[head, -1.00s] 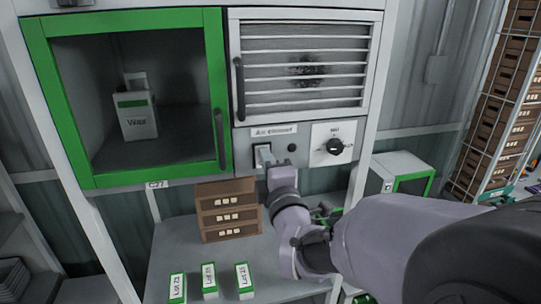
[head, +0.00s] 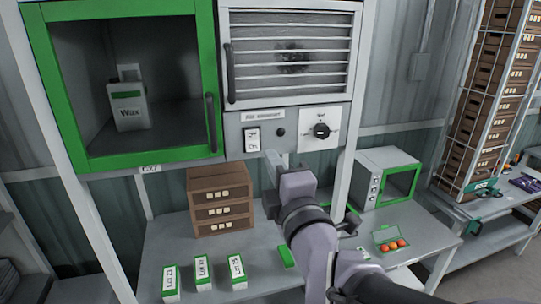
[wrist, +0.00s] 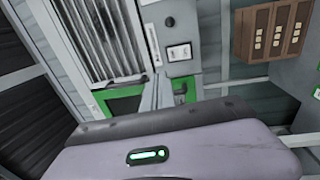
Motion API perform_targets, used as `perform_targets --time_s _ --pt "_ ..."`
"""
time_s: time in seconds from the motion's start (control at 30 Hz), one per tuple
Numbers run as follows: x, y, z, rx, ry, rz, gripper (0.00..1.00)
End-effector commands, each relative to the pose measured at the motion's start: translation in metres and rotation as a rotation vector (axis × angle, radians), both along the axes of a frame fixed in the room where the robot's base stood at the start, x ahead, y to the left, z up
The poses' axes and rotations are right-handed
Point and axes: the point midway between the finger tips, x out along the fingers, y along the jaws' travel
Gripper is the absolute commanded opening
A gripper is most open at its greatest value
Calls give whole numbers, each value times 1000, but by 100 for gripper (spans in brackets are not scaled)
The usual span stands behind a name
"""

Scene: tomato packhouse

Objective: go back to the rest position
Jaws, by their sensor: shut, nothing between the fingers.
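My gripper (head: 270,158) is shut and empty. It is in front of the lower edge of the control panel, below the rocker switch (head: 252,139) and apart from it as far as I can tell. In the wrist view the fingers of my gripper (wrist: 158,88) lie together, pointing up toward the panel. The switch also shows in the wrist view (wrist: 180,52). A round black dial (head: 321,131) is on a white plate to the right of the switch.
A green-framed cabinet (head: 212,60) holds a Wax carton (head: 128,108). A slatted vent door (head: 290,60) is beside it. On the bench stand a brown drawer unit (head: 220,202), several lot boxes (head: 203,270) and a small green-doored oven (head: 375,165). A tray of tomatoes (head: 378,236) is at right.

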Motion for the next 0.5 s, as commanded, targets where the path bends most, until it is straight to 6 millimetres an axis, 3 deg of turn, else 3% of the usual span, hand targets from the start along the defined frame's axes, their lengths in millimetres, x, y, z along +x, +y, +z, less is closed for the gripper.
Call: perform_targets --time_s 0.37,0.43,0.47,0.5 --pt "-3 -2 -3 8 9 -2 0" --pt "-5 -10 -28 75 71 -14 0" --pt "-6 -17 -49 130 124 -25 0" --pt "-10 -28 -83 234 216 -50 0"
